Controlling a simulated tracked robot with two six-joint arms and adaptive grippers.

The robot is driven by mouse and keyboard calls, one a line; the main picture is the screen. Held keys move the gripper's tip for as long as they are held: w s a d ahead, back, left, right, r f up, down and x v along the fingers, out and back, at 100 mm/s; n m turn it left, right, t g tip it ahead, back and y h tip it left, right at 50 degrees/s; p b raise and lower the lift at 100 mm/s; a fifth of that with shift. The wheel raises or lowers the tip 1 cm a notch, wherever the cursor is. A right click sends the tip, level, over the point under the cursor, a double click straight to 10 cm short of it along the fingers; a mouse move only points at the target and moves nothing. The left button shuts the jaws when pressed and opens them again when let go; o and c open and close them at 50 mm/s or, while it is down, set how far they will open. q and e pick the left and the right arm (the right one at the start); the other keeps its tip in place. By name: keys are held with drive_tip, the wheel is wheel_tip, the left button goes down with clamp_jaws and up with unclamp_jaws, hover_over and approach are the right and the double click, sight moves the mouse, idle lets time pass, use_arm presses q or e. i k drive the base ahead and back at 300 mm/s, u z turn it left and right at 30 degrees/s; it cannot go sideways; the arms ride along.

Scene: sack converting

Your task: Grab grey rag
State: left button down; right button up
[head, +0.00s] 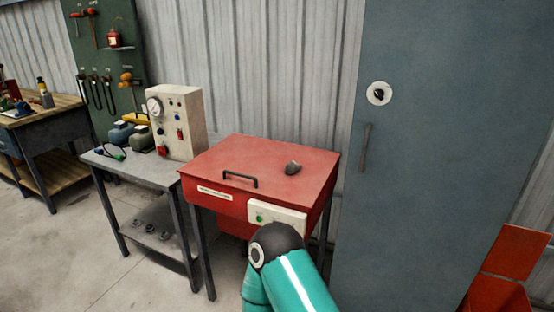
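A small dark grey crumpled lump (292,168), which looks like the grey rag, lies on the red lid (240,158) of a red cabinet, right of the lid's handle. Part of one of my arms, teal with a dark grey joint, rises from the bottom edge in front of the cabinet and hides part of its front. I cannot tell which arm it is. Neither gripper shows in the head view.
The red cabinet has a black handle (240,179) and a pale control box (277,217). A grey side table (160,170) with a gauge unit (178,122) stands left of it. A tall grey-blue locker (440,130) stands to the right. Concrete floor (90,260) is clear at lower left.

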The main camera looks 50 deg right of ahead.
sight(292, 167)
drive_tip(key=z, duration=0.45)
drive_tip(key=i, duration=1.15)
drive_tip(key=z, duration=0.7)
drive_tip(key=k, duration=0.5)
drive_tip(key=z, duration=0.25)
drive_tip(key=i, duration=0.55)
